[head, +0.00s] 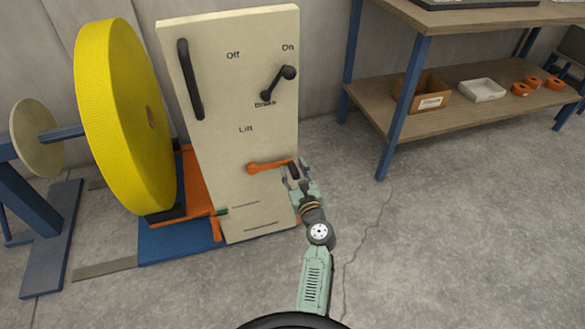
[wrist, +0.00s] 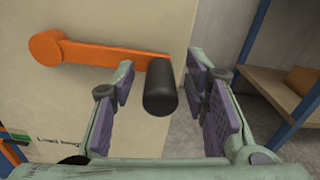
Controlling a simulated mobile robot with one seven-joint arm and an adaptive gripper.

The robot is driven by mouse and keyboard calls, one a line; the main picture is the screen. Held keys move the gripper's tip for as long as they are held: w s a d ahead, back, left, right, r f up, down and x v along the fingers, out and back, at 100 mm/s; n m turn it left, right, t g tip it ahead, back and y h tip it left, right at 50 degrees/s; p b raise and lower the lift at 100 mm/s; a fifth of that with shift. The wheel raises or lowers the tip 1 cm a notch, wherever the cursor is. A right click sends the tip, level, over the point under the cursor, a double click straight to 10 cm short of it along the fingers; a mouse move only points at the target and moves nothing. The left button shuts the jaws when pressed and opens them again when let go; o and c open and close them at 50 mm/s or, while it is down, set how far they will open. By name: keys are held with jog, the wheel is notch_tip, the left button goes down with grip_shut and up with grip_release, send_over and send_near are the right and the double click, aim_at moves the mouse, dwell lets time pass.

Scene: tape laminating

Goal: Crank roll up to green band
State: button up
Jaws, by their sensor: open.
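The yellow roll (head: 122,115) stands upright left of a cream panel (head: 215,95). An orange crank (head: 265,167) is on the panel under the word "Lift", its arm pointing right. In the wrist view the crank arm (wrist: 105,56) ends in a black handle (wrist: 160,85). My gripper (head: 296,178) is at that handle; in the wrist view its fingers (wrist: 163,88) are open, one on each side of the handle. I cannot tell whether a pad touches it. A small green mark (head: 221,211) shows at the panel's lower left edge, with an orange piece beside it.
A black lever (head: 278,83) sits by "Off", "On" and "Brake", and a black handle bar (head: 190,79) is at the panel's upper left. A blue-legged shelf (head: 480,100) with a box, a tray and orange rolls stands right. Floor between is clear.

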jog(key=shift+s, duration=0.1)
jog(key=shift+c, duration=0.5)
grip_shut()
dwell(0.4)
